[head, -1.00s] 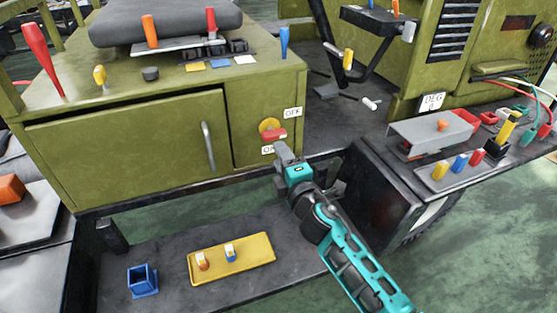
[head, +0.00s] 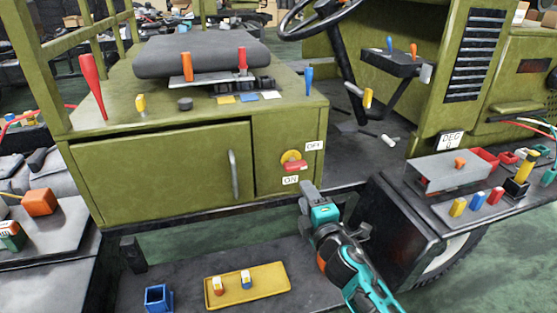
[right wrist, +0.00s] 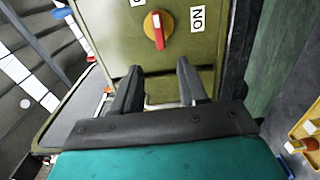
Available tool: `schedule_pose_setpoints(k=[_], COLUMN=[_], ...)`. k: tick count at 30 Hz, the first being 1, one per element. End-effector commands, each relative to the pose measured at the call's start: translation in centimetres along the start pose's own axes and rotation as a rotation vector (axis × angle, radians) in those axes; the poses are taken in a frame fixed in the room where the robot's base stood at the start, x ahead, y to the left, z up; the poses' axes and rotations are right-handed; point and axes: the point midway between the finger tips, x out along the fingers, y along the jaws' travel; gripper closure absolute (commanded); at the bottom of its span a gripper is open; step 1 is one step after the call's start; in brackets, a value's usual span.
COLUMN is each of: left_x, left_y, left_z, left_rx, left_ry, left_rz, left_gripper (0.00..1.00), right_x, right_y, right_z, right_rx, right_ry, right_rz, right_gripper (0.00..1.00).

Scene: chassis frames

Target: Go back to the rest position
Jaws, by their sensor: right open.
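My right gripper (head: 308,196) is in the head view, just below the rotary switch (head: 292,163) on the green cabinet. The switch has a yellow base and a red handle, between labels reading OFF and ON. In the right wrist view, my right gripper (right wrist: 155,88) shows two dark fingers spread apart with nothing between them. The switch (right wrist: 158,30) stands beyond the fingertips, apart from them. Its red handle lies roughly level in the head view. My left gripper is not in view.
The green cabinet door (head: 165,175) with its upright handle is shut. A yellow tray (head: 270,285) with two small pieces and a blue open box (head: 158,298) lie on the lower step. A grey cover (head: 447,171) and coloured plugs stand on the right ledge.

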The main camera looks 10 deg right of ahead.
Motion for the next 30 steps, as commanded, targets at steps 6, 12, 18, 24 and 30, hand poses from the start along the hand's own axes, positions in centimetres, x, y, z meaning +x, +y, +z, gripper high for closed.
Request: schedule_pose_setpoints(k=[6, 12, 18, 24, 30], left_x=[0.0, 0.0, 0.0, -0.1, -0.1], left_y=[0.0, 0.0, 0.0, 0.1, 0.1], left_z=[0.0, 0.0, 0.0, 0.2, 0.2], left_rx=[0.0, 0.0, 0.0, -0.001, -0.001], left_ry=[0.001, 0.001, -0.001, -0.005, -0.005], left_rz=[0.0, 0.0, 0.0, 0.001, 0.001], left_gripper=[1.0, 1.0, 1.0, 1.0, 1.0], right_x=[-3.7, -13.3, -22.0, -25.5, -25.6], right_y=[-4.1, -11.5, -15.5, -16.5, -16.5], right_z=[-0.1, -0.8, -2.2, -3.0, -3.1], right_rx=[0.228, 0.791, 1.259, 1.455, 1.459], right_ry=[-0.017, -0.116, -0.266, -0.345, -0.346], right_rz=[-0.1, -0.332, -0.515, -0.585, -0.586], right_gripper=[0.57, 0.57, 0.57, 0.57, 0.57])
